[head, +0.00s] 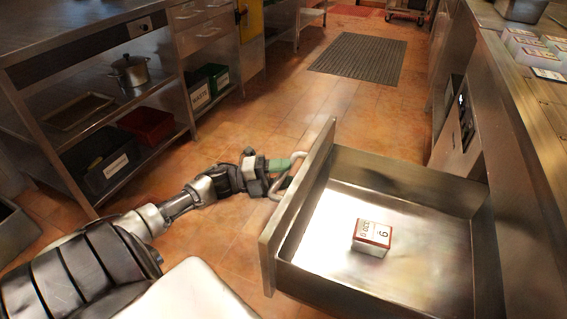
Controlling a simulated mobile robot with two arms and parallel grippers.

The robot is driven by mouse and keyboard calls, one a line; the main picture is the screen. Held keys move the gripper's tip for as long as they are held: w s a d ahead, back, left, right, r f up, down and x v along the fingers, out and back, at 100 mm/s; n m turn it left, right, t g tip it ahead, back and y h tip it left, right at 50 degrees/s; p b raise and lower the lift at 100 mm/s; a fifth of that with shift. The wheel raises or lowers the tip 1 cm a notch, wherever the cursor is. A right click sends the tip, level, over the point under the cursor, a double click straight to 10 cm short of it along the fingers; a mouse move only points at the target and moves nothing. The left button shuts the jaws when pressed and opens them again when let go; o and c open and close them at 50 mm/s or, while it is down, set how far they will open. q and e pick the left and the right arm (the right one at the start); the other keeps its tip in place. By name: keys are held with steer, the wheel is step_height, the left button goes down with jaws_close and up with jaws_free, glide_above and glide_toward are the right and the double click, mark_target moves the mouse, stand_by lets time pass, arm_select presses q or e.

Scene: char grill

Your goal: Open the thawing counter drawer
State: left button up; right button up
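The thawing counter drawer (400,179) is pulled well out of the counter on the right, and its bare metal inside shows. A small red and white labelled box (372,237) lies in it. The curved drawer handle (285,176) is on the outer face of the drawer front (300,205). My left gripper (287,172) is at this handle, with its green fingers around or beside the bar. I cannot tell how tightly they close on it. My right gripper is not in view.
A steel counter (500,110) with labelled packs (545,55) on top runs along the right. Shelves with a pot (130,70) and bins (100,165) stand at the left. The tiled floor between is clear, with a dark mat (360,58) farther back.

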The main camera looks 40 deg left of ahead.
arm_select(q)
steer(key=v, duration=1.1)
steer(key=shift+p, duration=0.3)
